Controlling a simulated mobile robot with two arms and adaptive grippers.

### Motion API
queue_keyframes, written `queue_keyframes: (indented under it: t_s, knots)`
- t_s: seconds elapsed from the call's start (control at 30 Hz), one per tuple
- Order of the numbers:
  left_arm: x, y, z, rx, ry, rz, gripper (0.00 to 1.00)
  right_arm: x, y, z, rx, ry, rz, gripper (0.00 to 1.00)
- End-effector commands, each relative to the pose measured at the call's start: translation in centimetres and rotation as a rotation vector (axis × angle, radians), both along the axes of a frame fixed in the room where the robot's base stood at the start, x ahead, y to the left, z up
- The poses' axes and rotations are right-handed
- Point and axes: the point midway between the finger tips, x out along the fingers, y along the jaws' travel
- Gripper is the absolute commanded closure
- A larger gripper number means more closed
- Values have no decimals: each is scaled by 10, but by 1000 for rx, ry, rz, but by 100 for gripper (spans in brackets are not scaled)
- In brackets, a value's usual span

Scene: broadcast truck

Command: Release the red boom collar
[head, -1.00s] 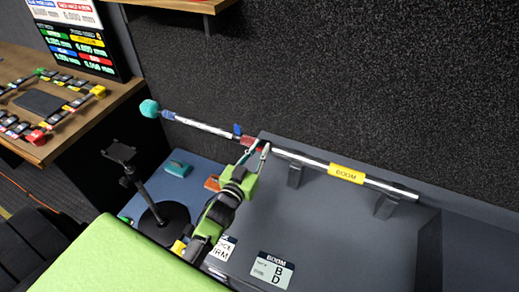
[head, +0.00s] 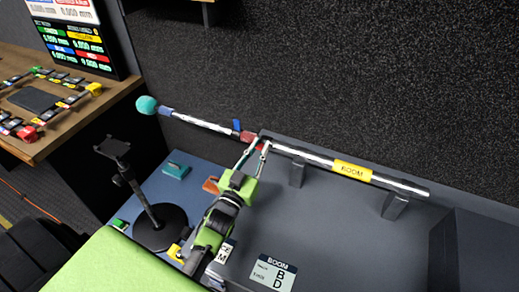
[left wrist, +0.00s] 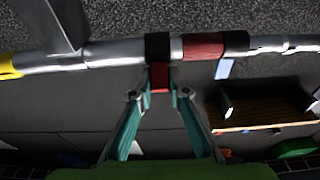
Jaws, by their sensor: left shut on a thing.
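The boom pole (head: 315,157) lies across supports, with a teal microphone tip (head: 146,105) at its left end and a yellow BOOM label (head: 352,172). A red section (head: 248,137) of the boom shows just left of my left gripper (head: 259,144). In the left wrist view, the red section (left wrist: 203,46) sits beside a black collar (left wrist: 158,46). A red tab (left wrist: 160,78) hangs from that black collar. My left gripper (left wrist: 162,88) is shut on this red tab, one teal-grey finger on each side. My right gripper is not in view.
A blue tab (head: 237,126) stands up on the boom close to the red section. A black stand (head: 148,203) and a teal block (head: 177,170) are on the blue surface at left. A grey case (head: 475,255) is at right.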

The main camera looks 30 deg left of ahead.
Motion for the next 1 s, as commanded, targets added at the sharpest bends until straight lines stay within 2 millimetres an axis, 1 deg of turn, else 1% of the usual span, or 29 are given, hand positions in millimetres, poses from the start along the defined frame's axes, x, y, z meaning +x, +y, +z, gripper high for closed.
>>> queue_keyframes:
  t_s: [0.03, 0.07, 0.1, 0.13, 0.43, 0.53, 0.67, 0.8, 0.9, 1.0]
  knots:
    - [0, 0, 0, 0, 0, 0, 100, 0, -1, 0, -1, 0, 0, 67]
    - [0, 0, 0, 0, 0, 0, 79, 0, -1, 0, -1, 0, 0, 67]
    - [0, 0, 0, 0, 0, 0, 69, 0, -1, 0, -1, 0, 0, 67]
    - [0, 0, 0, 0, 0, 0, 67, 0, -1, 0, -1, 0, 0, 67]
    - [-1, 0, 0, 0, 1, 0, 67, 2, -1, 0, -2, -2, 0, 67]
    - [-6, 0, -2, 0, 2, 0, 67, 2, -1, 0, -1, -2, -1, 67]
    - [-23, -1, -6, 0, 3, 0, 67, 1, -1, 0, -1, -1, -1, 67]
    - [-46, -3, -10, -1, 4, 0, 67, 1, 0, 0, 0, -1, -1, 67]
    - [-60, -4, -12, -1, 3, 0, 67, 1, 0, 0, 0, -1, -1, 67]
    - [-69, -4, -14, -1, 2, 0, 67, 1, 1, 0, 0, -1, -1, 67]
